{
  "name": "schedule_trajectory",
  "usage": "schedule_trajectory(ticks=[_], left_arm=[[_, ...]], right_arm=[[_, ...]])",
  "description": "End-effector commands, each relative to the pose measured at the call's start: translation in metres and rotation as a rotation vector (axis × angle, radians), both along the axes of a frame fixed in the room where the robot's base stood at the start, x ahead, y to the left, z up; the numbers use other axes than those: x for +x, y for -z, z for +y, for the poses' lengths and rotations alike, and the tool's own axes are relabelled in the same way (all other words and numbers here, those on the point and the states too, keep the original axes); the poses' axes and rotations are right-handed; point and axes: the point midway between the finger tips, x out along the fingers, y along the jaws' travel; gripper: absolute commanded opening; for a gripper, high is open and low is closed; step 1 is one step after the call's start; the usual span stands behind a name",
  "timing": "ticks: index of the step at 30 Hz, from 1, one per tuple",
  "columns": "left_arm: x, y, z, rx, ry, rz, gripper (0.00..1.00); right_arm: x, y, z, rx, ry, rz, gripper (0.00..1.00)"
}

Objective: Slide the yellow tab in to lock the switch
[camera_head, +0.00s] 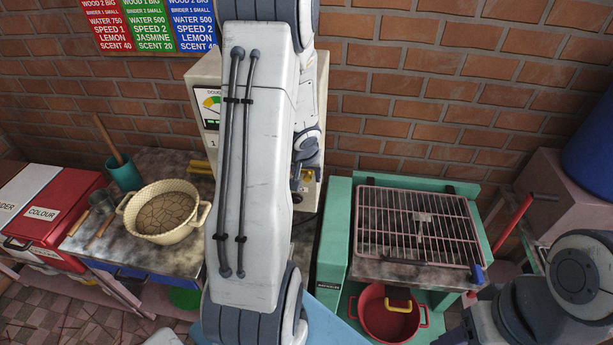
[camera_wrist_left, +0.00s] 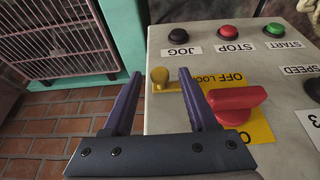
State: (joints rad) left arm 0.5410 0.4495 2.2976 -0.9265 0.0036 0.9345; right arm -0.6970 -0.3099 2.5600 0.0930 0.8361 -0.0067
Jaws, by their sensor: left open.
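The yellow tab (camera_wrist_left: 159,77) is a small rounded knob at the edge of the machine's pale control panel, at the end of a yellow plate (camera_wrist_left: 262,131) marked OFF LOCK. The red switch handle (camera_wrist_left: 236,104) sits on that plate, to the right of the tab in the left wrist view. My left gripper (camera_wrist_left: 159,74) is open, and the tab shows between its two fingertips. I cannot tell whether either finger touches it. In the head view my left arm hides most of the machine (camera_head: 203,80). My right arm shows at the lower right, its gripper out of the picture.
JOG (camera_wrist_left: 179,34), STOP (camera_wrist_left: 229,31) and START (camera_wrist_left: 274,29) buttons line the panel. A green stand with a wire rack (camera_head: 418,225) is right of the machine. A cream pot (camera_head: 160,232) stands left on a worktop. A red pot (camera_head: 390,318) sits under the rack.

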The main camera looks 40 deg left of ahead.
Motion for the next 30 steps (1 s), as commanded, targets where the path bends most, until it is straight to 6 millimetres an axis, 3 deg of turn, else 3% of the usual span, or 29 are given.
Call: schedule_trajectory(ticks=[2,6,30], left_arm=[[-0.0001,-0.0002,0.0,0.0,0.0,0.0,0.55],[-0.0002,-0.0002,0.0,0.0,0.0,0.0,0.01],[-0.0005,-0.0001,-0.0001,-0.001,-0.001,0.001,0.0]], right_arm=[[0.0,-0.0002,0.0,0.0,0.0,0.0,0.53],[0.0,-0.0002,0.0,0.0,0.0,0.0,0.53],[0.0,-0.0002,0.0,0.0,0.0,0.0,0.53]])
